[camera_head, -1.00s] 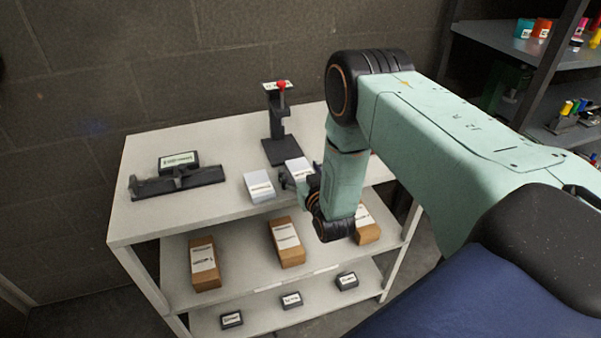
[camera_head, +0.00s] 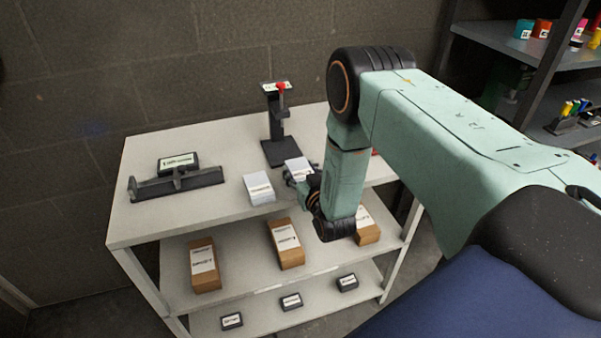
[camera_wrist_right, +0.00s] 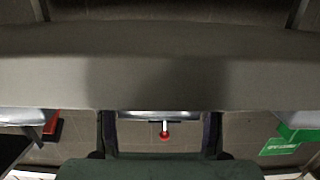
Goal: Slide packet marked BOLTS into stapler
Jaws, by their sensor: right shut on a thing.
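The stapler is a black upright stand (camera_head: 275,125) with a red knob, at the back of the white table. A white packet (camera_head: 298,165) with a printed label lies in front of it. Its label is too small to read. My right gripper (camera_head: 297,178) is at the packet's near edge and shut on it. My wrist hides part of this. In the right wrist view the fingers (camera_wrist_right: 160,128) stand either side of the packet's pale edge (camera_wrist_right: 160,114), with the red knob beyond. A second white packet (camera_head: 258,188) lies to the left, apart. My left gripper is not in view.
A black fixture (camera_head: 175,184) with a labelled dark block (camera_head: 178,161) sits at the table's left. Brown boxes (camera_head: 286,244) and small dark boxes stand on the shelves below. A dark rack (camera_head: 490,45) is at right. The table's back left is clear.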

